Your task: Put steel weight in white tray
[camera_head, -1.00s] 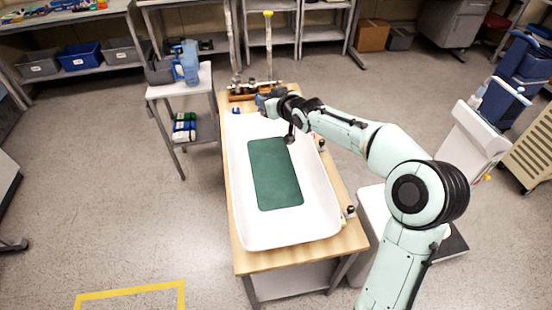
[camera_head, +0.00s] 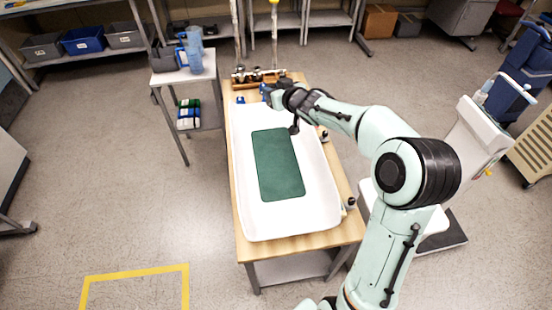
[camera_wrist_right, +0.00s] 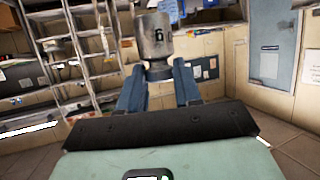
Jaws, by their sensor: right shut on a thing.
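The white tray (camera_head: 240,205) lies on a wooden-topped table, with a dark green mat (camera_head: 275,165) in it. My right gripper (camera_head: 268,92) is over the far end of the tray, near a wooden rack. In the right wrist view, the gripper (camera_wrist_right: 159,88) is shut on the steel weight (camera_wrist_right: 154,38), a grey metal cylinder with a dark mark on its side. The weight stands up between the two blue-grey fingers. In the head view the weight is too small to tell apart from the gripper. My left gripper is not in view.
The wooden rack (camera_head: 258,77) with several small metal pieces stands at the table's far end. Small dark knobs sit along the table's right edge. A side table (camera_head: 183,77) with a blue jug (camera_head: 190,58) stands at the left. The mat is clear.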

